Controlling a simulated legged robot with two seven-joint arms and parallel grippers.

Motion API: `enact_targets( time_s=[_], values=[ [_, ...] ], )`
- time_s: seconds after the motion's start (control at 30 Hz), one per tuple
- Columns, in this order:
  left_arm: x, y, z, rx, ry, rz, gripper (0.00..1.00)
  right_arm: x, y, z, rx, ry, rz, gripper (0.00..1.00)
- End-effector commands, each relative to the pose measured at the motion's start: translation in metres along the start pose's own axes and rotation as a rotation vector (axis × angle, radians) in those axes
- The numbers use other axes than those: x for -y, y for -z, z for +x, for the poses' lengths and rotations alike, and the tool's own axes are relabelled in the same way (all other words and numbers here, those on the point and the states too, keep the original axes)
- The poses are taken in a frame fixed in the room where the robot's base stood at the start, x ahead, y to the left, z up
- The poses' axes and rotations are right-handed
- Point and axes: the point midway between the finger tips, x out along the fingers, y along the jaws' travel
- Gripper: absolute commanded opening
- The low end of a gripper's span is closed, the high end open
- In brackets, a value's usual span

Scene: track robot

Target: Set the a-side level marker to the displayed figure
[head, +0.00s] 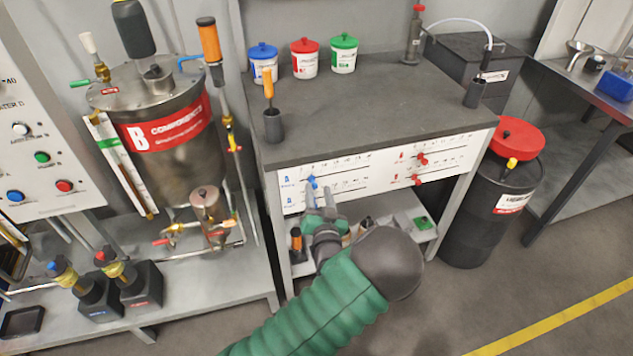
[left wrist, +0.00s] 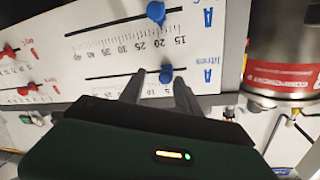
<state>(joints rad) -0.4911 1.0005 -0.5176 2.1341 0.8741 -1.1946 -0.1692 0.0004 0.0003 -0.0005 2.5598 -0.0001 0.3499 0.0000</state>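The white scale panel (head: 350,186) on the front of the grey workbench carries two A scales at its left, each with a blue marker. One blue marker (head: 312,180) shows just above my left gripper (head: 324,194) in the head view. In the left wrist view, one blue marker (left wrist: 166,74) is at the tips of my left gripper (left wrist: 156,78), whose fingers are apart; contact cannot be told. The other blue marker (left wrist: 156,11) is on the neighbouring scale, near its 15 to 20 numbers. My right gripper is out of view. I cannot make out a displayed figure.
Red markers (head: 421,159) sit on the scales at the panel's right. A shelf under the bench holds small items. A steel vessel (head: 170,140) stands to the left, a black drum (head: 487,215) to the right. Blue, red and green-lidded pots (head: 304,62) stand on the bench top.

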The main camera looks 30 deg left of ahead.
Motion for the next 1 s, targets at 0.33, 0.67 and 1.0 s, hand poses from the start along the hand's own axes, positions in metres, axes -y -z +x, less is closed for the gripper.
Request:
enact_targets(
  time_s=[0.33,0.67,1.0],
  values=[
    [0.0005,-0.0017,0.0012,0.003,0.001,0.001,0.26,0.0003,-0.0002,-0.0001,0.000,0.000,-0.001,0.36],
    [0.0004,-0.0018,0.0012,0.003,0.000,0.000,0.00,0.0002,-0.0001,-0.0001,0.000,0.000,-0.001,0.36],
    [0.0002,-0.0018,0.0014,0.003,-0.001,0.000,0.00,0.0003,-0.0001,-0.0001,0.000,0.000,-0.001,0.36]
  ],
)
